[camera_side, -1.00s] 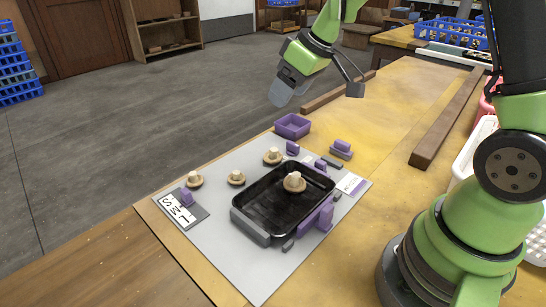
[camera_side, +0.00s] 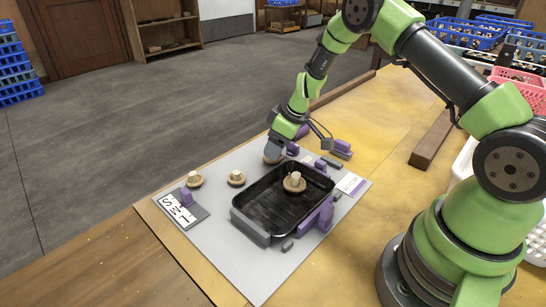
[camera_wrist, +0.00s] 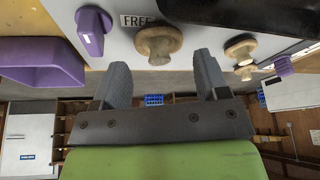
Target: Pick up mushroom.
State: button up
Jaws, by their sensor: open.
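My gripper (camera_side: 275,148) is low over the far-left edge of the grey mat, its fingers at a tan mushroom (camera_side: 272,159) that they partly hide. In the wrist view my gripper (camera_wrist: 162,70) has its two grey fingers apart, with that mushroom (camera_wrist: 158,42) beyond the gap between the tips and nothing held. Two more mushrooms stand left of it on the mat, one nearer (camera_side: 236,178) and one farther (camera_side: 195,180). Another mushroom (camera_side: 294,182) stands inside the black tray (camera_side: 262,224).
Purple and grey blocks, such as the long purple one (camera_side: 318,216), stand around the tray. A purple box (camera_wrist: 35,62) is at the left in the wrist view. A card with letters (camera_side: 177,212) lies at the mat's left. The mat's front is clear.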

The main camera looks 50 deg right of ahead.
jog(key=x, duration=0.3)
jog(key=shift+w, duration=0.15)
jog(key=c, duration=0.5)
jog(key=shift+o, duration=0.2)
